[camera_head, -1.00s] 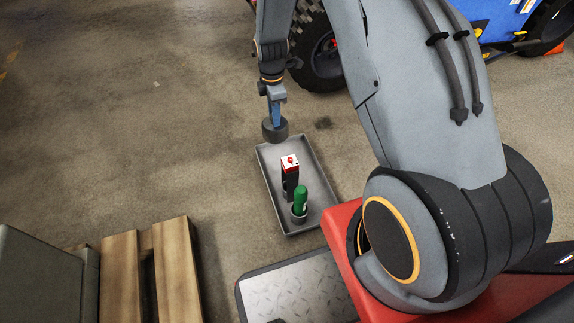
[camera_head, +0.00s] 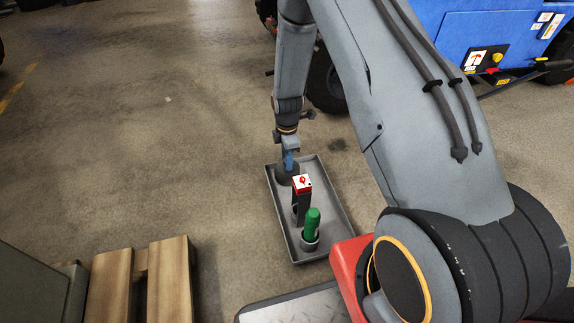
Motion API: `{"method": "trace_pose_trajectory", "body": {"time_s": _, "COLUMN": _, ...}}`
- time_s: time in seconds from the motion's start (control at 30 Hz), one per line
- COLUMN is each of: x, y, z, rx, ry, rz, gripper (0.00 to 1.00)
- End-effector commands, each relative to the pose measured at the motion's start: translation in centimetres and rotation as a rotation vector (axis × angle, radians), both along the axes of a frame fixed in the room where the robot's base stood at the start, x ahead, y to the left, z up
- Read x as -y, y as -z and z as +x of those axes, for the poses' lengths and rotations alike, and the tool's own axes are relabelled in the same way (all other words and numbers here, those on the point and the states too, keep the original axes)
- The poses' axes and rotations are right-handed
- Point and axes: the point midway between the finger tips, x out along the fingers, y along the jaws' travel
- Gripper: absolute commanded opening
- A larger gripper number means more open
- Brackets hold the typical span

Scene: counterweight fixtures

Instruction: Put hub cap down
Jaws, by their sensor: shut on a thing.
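My gripper (camera_head: 289,160) points down at the far left part of a grey tray (camera_head: 336,197). It is shut on the hub cap (camera_head: 286,174), a dark grey round piece partly hidden behind a black box. The hub cap shows inside the tray's outline; I cannot tell whether it touches the tray floor.
The black box with a red and white top (camera_head: 302,190) stands in the tray, close to the hub cap. A green bottle-like thing (camera_head: 312,224) stands in the tray's near part. A wooden pallet (camera_head: 168,282) is at lower left. A blue vehicle (camera_head: 440,35) stands at the back right.

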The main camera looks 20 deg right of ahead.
Motion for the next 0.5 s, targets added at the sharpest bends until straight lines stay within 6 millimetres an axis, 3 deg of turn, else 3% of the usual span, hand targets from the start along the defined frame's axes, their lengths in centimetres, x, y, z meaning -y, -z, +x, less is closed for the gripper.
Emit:
{"method": "trace_pose_trajectory", "body": {"time_s": 0.03, "x": 0.0, "y": 1.23, "z": 0.03, "rx": -0.002, "ry": 0.0, "rz": 0.0, "gripper": 0.0}}
{"method": "trace_pose_trajectory", "body": {"time_s": 0.1, "x": 0.0, "y": 1.85, "z": 0.04, "rx": -0.001, "ry": 0.0, "rz": 0.0, "gripper": 0.0}}
{"method": "trace_pose_trajectory", "body": {"time_s": 0.3, "x": 0.0, "y": 1.83, "z": 0.01, "rx": 0.0, "ry": 0.0, "rz": 0.0, "gripper": 0.0}}
{"method": "trace_pose_trajectory", "body": {"time_s": 0.33, "x": 0.0, "y": 1.84, "z": -0.01, "rx": 0.0, "ry": 0.0, "rz": 0.0, "gripper": 0.27}}
{"method": "trace_pose_trajectory", "body": {"time_s": 0.43, "x": 0.0, "y": 1.83, "z": -0.02, "rx": 0.0, "ry": 0.0, "rz": 0.0, "gripper": 0.44}}
{"method": "trace_pose_trajectory", "body": {"time_s": 0.5, "x": 0.0, "y": 1.82, "z": -0.02, "rx": -0.001, "ry": 0.0, "rz": 0.0, "gripper": 0.45}}
